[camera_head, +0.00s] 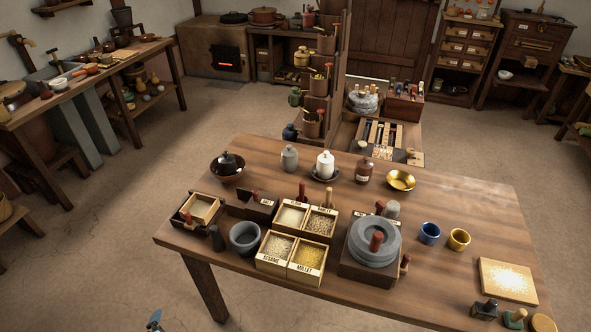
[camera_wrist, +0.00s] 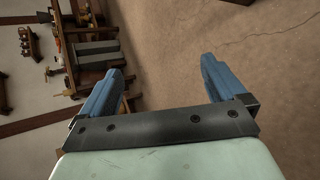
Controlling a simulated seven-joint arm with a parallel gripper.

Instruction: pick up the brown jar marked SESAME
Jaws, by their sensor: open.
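A brown jar (camera_head: 364,171) with a small pale label stands upright on the wooden table (camera_head: 468,205), toward its far edge. It is between a white lidded jar and a brass bowl; its lettering is too small to read. A compartment of a wooden box in front is marked SESAME (camera_head: 276,253). My gripper (camera_wrist: 160,72) is open and empty, its blue fingers spread over the floor. In the head view only a bit of my gripper (camera_head: 155,319) shows at the bottom edge, left of and apart from the table. The wrist view does not show the jar.
Beside the jar are the white jar (camera_head: 325,165), a grey-green jar (camera_head: 289,158) and the brass bowl (camera_head: 400,180). Nearer stand grain boxes (camera_head: 305,219), a stone quern (camera_head: 374,243) and blue (camera_head: 429,233) and yellow cups (camera_head: 459,239). The table's right far part is bare.

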